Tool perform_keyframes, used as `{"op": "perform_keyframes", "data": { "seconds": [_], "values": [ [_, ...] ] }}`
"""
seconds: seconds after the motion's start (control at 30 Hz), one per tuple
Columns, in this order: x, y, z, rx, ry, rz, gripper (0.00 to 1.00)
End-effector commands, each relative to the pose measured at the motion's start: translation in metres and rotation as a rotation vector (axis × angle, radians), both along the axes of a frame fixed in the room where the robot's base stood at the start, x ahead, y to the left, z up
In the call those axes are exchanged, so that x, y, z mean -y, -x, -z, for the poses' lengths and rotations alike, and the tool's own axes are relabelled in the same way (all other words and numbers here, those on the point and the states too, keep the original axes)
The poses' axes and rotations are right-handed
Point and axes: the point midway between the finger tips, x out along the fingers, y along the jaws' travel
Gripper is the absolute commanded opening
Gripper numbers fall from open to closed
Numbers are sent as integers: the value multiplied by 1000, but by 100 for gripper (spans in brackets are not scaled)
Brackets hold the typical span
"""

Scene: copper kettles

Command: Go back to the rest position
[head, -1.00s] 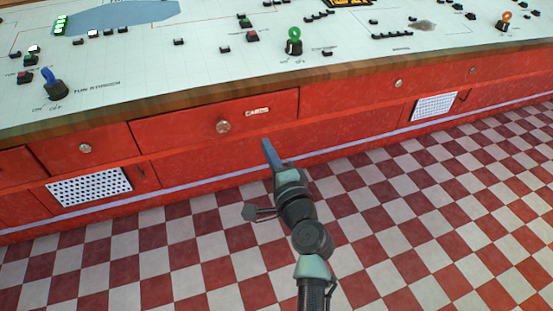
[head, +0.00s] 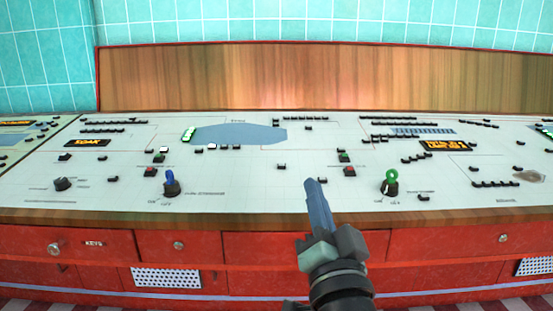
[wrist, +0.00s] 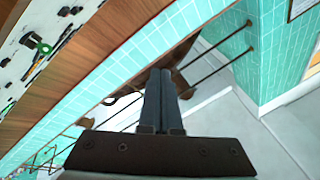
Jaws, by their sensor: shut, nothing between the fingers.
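My gripper (head: 314,187) is in the middle of the head view, pointing up and slightly left. Its blue-grey fingers appear in front of the white control panel (head: 250,180). In the wrist view my gripper (wrist: 158,74) has its two fingers side by side and together, with nothing between them. The wrist view looks past the fingers toward teal tiles and a pale grey surface.
A red cabinet with drawers (head: 180,245) runs below the panel's wooden edge (head: 120,218). A blue-handled switch (head: 170,184) and a green-ringed switch (head: 390,182) stand up from the panel. A wooden backboard (head: 270,80) and teal tiled wall (head: 45,60) rise behind.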

Motion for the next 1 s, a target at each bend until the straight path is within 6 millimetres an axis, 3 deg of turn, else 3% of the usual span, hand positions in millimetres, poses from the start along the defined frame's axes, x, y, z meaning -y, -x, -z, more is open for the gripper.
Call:
{"op": "perform_keyframes", "data": {
  "seconds": [0.03, 0.1, 0.27, 0.37, 0.43, 1.0],
  "values": [
    [-15, 15, -40, 78, 104, 32, 0],
    [-30, 38, -87, 173, 236, 96, 0],
    [-55, 113, -181, 395, 475, 297, 0],
    [-62, 173, -228, 526, 574, 454, 0],
    [-60, 171, -265, 516, 584, 465, 0],
    [-60, 169, -440, 511, 579, 458, 0]
  ]
}}
